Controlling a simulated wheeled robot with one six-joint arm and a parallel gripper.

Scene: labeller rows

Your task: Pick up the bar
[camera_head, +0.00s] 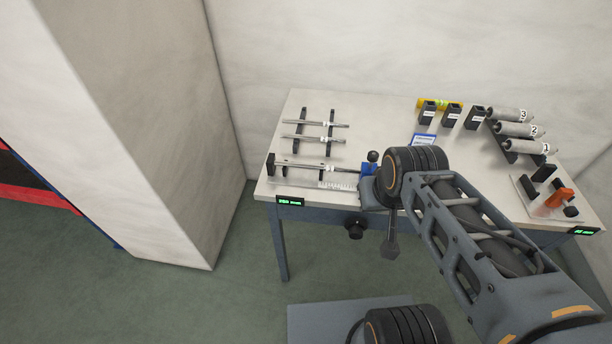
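Three thin silvery bars with white labels lie on the left part of the table: a back bar (325,124), a middle bar (322,139) and a front bar (322,168). The back and middle bars rest across two dark supports (303,118). The front bar lies between a black block and a blue fixture (368,169). I cannot tell which bar is meant. My gripper (378,197) is at the table's front edge, right of the bars. My wrist largely hides it, so its fingers are unclear. No bar is visibly held.
The pale table (400,123) stands against a wall. A ruler-like strip (325,184) lies at its front left. Numbered grey cylinders (515,130), several black holders (452,116) and an orange item (558,198) are at the right. A pale pillar (165,130) stands left of the table.

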